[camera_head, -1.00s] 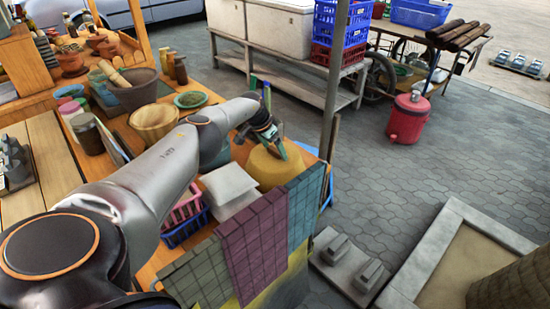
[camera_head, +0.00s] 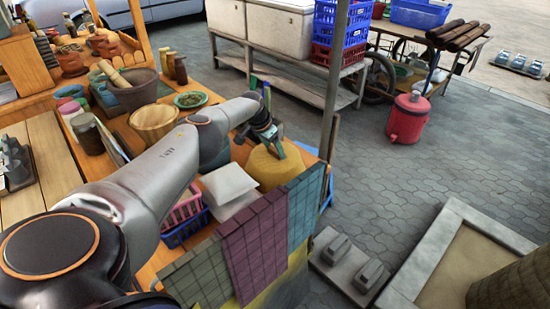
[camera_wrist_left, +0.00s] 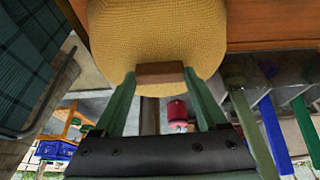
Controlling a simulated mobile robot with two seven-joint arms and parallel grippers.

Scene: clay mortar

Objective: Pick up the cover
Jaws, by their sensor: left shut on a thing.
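The cover (camera_head: 266,170) is a yellow, woven, dome-shaped piece at the far right end of the wooden counter. In the left wrist view the cover (camera_wrist_left: 155,30) fills the top middle, with a brown wooden handle (camera_wrist_left: 160,73) on it. My left gripper (camera_head: 272,145) is at the top of the cover. In the left wrist view the green fingers of my left gripper (camera_wrist_left: 162,80) are on both sides of the handle and shut on it. Whether the cover touches the counter is unclear. My right gripper is not in view.
Tiled panels (camera_head: 255,240) hang at the counter's front edge. A wooden bowl (camera_head: 154,121) and green dish (camera_head: 190,99) stand further left.

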